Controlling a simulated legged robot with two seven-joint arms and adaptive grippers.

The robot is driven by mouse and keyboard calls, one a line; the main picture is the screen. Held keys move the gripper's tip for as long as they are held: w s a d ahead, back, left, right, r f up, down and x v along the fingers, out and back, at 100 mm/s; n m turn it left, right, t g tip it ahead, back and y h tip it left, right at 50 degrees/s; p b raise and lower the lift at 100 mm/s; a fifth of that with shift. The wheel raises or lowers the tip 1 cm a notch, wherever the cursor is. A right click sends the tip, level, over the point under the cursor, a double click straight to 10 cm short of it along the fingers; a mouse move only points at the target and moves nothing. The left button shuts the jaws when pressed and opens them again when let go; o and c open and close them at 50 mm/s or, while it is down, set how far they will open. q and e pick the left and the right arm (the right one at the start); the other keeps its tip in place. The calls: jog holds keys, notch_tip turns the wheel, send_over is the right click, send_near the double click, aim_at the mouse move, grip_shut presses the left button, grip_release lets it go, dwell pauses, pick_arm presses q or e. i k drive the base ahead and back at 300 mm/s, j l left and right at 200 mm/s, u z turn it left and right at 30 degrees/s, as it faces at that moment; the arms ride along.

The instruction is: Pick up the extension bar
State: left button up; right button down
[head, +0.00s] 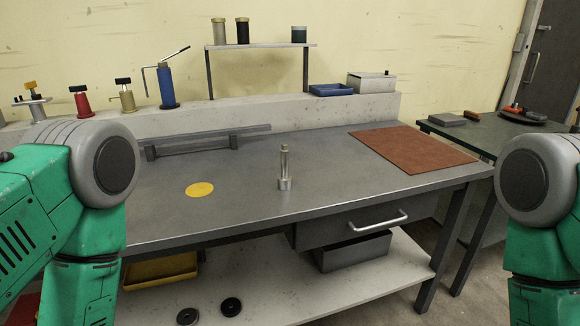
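A small silver metal piece, which looks like the extension bar (284,165), stands upright near the middle of the grey workbench (240,207). It has a thin shaft and a wider round base. Nothing touches it from the sides. My two green arms show at the left and right edges of the head view, but neither gripper is in the picture.
A yellow disc (199,189) lies left of the bar. A dark rail (195,145) stands behind it. A brown mat (412,149) covers the right rear. A blue tray (331,90) and grey box (371,83) sit on the back ledge. The bench front is clear.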

aim_at(285, 179)
jog(key=i+l+u, duration=0.1)
jog(key=l, duration=0.2)
jog(key=i+l+u, duration=0.25)
jog(key=l, duration=0.4)
jog(key=i+l+u, duration=0.1)
jog(key=i+l, duration=0.15)
jog(key=i+l+u, duration=0.15)
jog(key=l, duration=0.3)
